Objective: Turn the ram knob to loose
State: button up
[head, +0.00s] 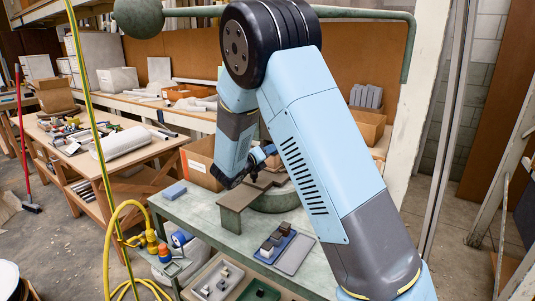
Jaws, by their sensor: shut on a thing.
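The green fly press shows its weighted top bar (365,15) and its round base (276,200). My arm hides most of its body and ram. My gripper (257,168) is at the ram, above the press base and beside a flat grey-brown plate (238,196). It is shut on a small part there, which I take for the ram knob. The knob itself is hidden by the gripper and wrist, so its setting cannot be read.
The green bench (180,208) carries a blue block (174,190) and a blue tray (275,247) of small parts beside a grey tray (295,254). Bins stand below. A yellow hose (112,225) hangs at left. A cardboard box (200,160) stands behind my wrist.

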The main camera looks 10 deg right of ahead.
jog(key=shift+a+f, duration=0.1)
jog(key=shift+f, duration=0.05)
jog(key=o, duration=1.1)
jog(key=shift+c, duration=0.2)
jog(key=v, duration=1.3)
jog(key=shift+s+a, duration=0.25)
